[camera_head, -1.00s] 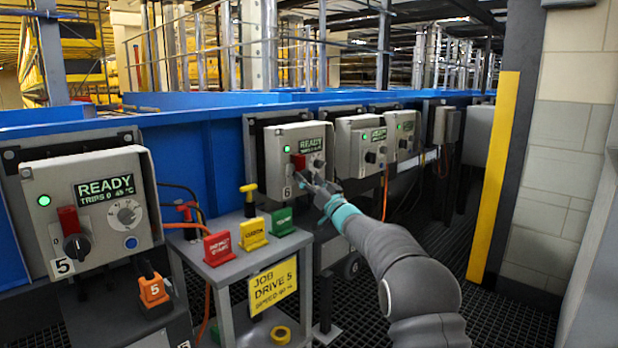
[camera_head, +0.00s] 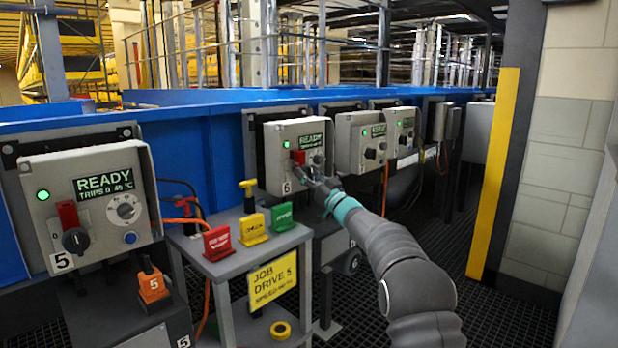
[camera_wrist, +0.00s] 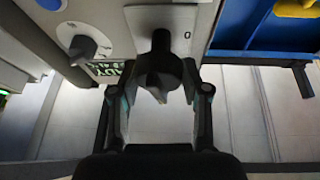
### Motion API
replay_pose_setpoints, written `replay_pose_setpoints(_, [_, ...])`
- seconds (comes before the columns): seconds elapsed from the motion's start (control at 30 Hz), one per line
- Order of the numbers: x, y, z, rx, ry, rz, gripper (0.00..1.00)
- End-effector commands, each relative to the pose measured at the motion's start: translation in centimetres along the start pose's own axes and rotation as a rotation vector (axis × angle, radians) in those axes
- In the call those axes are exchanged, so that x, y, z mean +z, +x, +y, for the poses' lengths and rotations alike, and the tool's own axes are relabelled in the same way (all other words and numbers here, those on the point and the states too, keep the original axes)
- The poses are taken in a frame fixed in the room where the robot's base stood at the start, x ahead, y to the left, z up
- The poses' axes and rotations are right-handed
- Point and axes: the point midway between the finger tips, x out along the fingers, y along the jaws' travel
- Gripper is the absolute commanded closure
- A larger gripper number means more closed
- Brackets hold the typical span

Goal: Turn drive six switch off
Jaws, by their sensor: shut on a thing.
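The drive six box (camera_head: 277,172) is a grey panel with a green lamp, a READY display and a red switch lever (camera_head: 298,157), marked 6 at its lower left. My gripper (camera_head: 308,180) is at the front of this panel, just below the red lever. In the wrist view, my gripper (camera_wrist: 162,82) has its two fingers on either side of the black switch knob (camera_wrist: 158,66) and is shut on it. A grey dial (camera_wrist: 80,48) and part of the green display show beside it. The knob is largely hidden in the head view.
The drive five box (camera_head: 90,205) stands at the left, with its lamp green. A small grey table (camera_head: 236,265) with red, yellow and green tags and a yellow job sign stands between. More drive boxes (camera_head: 365,150) line the blue conveyor to the right. A yellow-edged post (camera_head: 492,180) stands at right.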

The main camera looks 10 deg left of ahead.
Motion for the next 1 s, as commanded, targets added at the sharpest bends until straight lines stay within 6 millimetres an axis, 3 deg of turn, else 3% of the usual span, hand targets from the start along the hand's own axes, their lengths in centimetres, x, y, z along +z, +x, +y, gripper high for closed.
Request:
replay_pose_setpoints(0.2, [-0.01,0.07,-0.07,-0.079,-0.178,0.015,0.89])
replay_pose_setpoints(0.5, [-0.05,0.1,-0.19,-0.087,-0.193,0.017,0.89])
replay_pose_setpoints(0.53, [-0.04,0.1,-0.19,-0.087,-0.193,0.017,0.51])
replay_pose_setpoints(0.63, [-0.04,0.09,-0.16,-0.086,-0.193,0.017,0.29])
replay_pose_setpoints(1.0, [-0.04,-0.23,0.13,-0.082,-0.192,0.015,0.29])
